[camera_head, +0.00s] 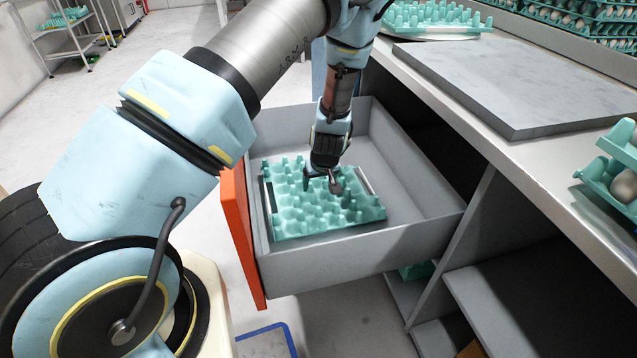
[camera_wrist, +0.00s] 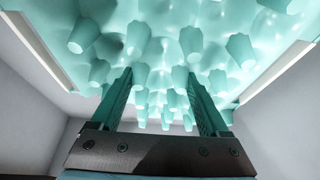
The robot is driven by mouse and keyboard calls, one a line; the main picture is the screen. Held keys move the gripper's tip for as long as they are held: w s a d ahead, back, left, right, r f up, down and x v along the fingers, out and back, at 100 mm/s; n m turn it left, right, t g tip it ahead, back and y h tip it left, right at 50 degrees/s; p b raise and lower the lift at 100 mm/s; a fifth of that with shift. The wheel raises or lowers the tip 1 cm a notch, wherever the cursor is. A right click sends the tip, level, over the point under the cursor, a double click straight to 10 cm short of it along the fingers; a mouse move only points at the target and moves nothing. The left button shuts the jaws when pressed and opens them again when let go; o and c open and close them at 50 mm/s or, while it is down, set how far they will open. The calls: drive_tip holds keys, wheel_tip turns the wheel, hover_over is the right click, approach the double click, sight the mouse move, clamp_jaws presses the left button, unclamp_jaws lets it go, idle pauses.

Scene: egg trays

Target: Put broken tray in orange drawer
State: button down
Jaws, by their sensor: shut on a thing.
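A teal egg tray (camera_head: 300,208) is inside the open drawer with the orange front (camera_head: 243,236). The drawer's walls are grey (camera_head: 350,252). My gripper (camera_head: 323,181) reaches down into the drawer and is shut on the tray near its middle. In the wrist view the tray (camera_wrist: 235,75) fills the upper part, with its pegs around the fingers of my gripper (camera_wrist: 160,85). The tray looks about level. I cannot tell whether it rests on the drawer floor, and no break in it is clear.
A grey slab (camera_head: 520,85) lies on the counter to the right. A teal tray (camera_head: 435,18) stands at the counter's back, and trays with eggs (camera_head: 618,175) stand at the right edge. Open shelves (camera_head: 500,285) are under the counter. The drawer's right side is bare.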

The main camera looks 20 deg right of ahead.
drive_tip(key=shift+f, duration=0.45)
unclamp_jaws()
drive_tip(key=shift+r, duration=0.1)
drive_tip(key=s+r+p, duration=0.2)
drive_tip(key=r+p, duration=1.3)
drive_tip(key=r, duration=0.9)
drive_tip(key=s+r+p, duration=0.2)
drive_tip(key=r+p, duration=1.4)
drive_tip(key=r, duration=0.7)
drive_tip(key=shift+a+r, duration=0.25)
drive_tip(key=shift+r, duration=0.15)
